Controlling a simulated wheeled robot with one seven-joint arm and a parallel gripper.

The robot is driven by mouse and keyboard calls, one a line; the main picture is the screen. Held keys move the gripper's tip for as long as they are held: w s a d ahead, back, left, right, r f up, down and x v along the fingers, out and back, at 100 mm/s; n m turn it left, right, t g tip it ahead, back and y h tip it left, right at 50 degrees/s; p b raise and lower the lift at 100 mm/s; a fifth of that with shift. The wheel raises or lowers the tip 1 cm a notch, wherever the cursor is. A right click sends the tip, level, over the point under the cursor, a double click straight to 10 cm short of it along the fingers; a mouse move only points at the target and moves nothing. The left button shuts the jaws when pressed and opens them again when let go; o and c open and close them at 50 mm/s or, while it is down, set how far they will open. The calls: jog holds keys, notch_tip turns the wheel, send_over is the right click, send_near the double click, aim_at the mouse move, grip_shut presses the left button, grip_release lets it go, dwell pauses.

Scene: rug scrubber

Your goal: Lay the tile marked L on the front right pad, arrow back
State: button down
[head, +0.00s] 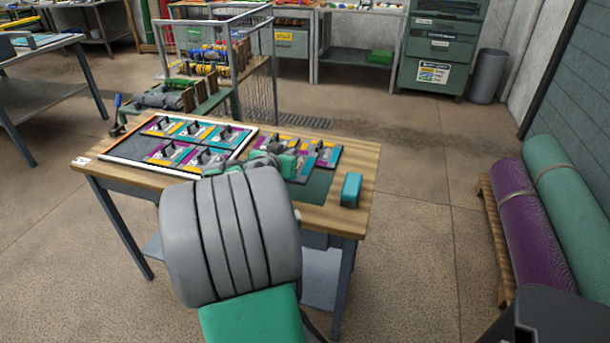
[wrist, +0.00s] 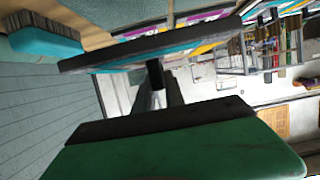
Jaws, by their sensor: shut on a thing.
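My gripper (head: 278,160) is over the right half of the wooden table, partly hidden behind my own wrist. In the wrist view a dark slab with a teal underside, apparently the held tile (wrist: 150,50), shows nearly edge-on beyond my green finger. Its letter and arrow cannot be read. A dark green board (head: 316,187) lies beneath and right of the gripper. Its front right part is bare, and teal, purple and yellow tiles (head: 327,156) lie toward its back. The front left is hidden by my arm.
A white-rimmed tray (head: 128,163) with several handled tiles fills the table's left side; its front left part is empty. A teal brush (head: 351,190) stands at the table's right edge, close to the board. A wire-sided rack (head: 255,85) stands behind the table.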

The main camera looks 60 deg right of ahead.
aim_at(305, 164)
jog(key=s+d+f, duration=0.1)
jog(key=f, duration=0.1)
jog(key=s+d+f, duration=0.1)
jog(key=d+f, duration=0.1)
jog(key=s+d+f, duration=0.1)
jog(key=d+f, duration=0.1)
jog(key=shift+d+f, duration=0.15)
jog(key=shift+f, duration=0.1)
jog(key=shift+w+f, duration=0.1)
jog(key=shift+f, duration=1.4)
jog(key=shift+f+b, duration=0.2)
jog(key=shift+b, duration=0.15)
jog(key=c, duration=1.4)
grip_release()
